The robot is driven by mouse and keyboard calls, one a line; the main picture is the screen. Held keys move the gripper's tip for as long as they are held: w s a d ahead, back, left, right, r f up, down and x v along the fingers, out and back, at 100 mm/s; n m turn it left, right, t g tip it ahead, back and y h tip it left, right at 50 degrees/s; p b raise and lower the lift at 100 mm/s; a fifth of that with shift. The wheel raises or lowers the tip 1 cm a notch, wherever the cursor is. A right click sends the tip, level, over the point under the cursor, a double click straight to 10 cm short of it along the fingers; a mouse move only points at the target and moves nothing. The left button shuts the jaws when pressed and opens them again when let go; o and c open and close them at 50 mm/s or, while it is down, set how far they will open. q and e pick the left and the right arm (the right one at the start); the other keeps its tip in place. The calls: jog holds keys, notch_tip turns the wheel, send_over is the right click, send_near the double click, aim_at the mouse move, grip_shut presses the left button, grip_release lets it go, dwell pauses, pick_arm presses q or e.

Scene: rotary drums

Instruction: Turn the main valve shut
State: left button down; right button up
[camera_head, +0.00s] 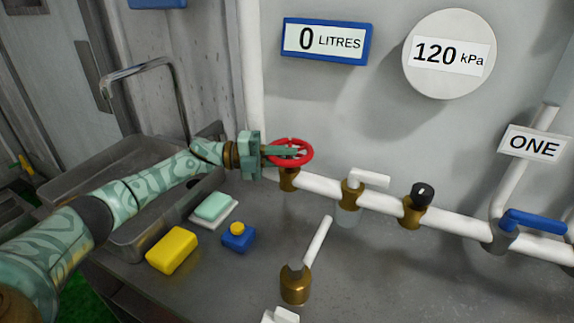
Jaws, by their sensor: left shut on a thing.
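The main valve appears to be the red round handwheel (306,146) on a brass body (288,180) at the left end of the white pipe. My left gripper (290,152) reaches in from the left and is shut on the red wheel, with its fingers over the wheel's near left part. Part of the wheel is hidden behind the fingers. My right gripper is not in view.
A white pipe (328,188) runs right, with a white-lever valve (372,177), a black knob (422,194) and a blue lever (541,223). A brass tap (295,285) stands in front. Gauges read 0 LITRES (327,41) and 120 kPa (449,54).

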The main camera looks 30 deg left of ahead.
pick_arm(q)
jog(key=shift+f, duration=0.15)
jog(key=c, duration=1.4)
grip_release()
jog(key=shift+o, duration=0.2)
jog(key=shift+a, duration=0.1)
jog(key=b+v, duration=0.1)
jog(key=v, duration=1)
jog(key=shift+s+a, duration=0.2)
jog(key=shift+a, duration=0.15)
